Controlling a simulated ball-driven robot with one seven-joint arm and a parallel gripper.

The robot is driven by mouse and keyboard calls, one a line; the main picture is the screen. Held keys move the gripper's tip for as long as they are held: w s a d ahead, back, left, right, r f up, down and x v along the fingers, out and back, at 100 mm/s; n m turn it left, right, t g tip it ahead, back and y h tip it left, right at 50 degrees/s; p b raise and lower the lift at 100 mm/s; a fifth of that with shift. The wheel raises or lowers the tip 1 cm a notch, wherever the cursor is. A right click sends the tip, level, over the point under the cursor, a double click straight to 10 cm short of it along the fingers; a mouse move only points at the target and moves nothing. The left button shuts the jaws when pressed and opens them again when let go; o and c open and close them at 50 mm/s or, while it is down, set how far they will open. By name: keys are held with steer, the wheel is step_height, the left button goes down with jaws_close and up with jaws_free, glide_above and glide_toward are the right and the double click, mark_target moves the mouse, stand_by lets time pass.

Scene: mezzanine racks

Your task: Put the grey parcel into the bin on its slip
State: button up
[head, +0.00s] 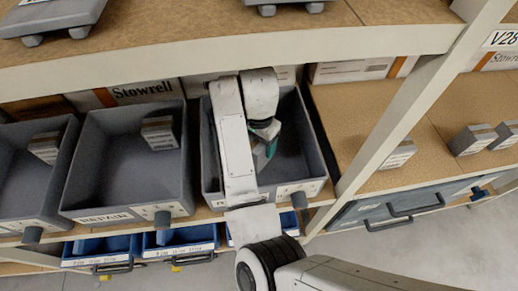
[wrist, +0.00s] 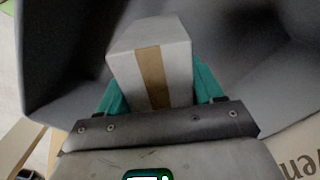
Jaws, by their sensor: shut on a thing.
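My gripper (wrist: 160,95) is shut on a grey parcel (wrist: 128,62) with a tan tape stripe; its teal fingers are on both sides of it. In the head view my gripper (head: 265,150) is inside or just over the right grey bin (head: 305,187), and my arm covers much of that bin and its label. The wrist view shows grey bin walls (wrist: 65,60) around the parcel. I cannot tell whether the parcel touches the floor of the bin. No slip on the parcel can be read. The middle bin (head: 85,170) is labelled REPAIR.
A small grey box (head: 160,133) is in the middle bin and another (head: 47,148) in the left bin (head: 18,190). A slanted rack post (head: 400,115) stands right of the bins. Several grey boxes sit on the right shelf (head: 355,120). A shelf beam (head: 200,57) crosses above.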

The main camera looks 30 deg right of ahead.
steer(key=shift+f, duration=1.9)
steer(key=shift+f, duration=0.1)
steer(key=o, duration=1.3)
step_height(320, 180, up, 12)
steer(key=shift+r, duration=0.1)
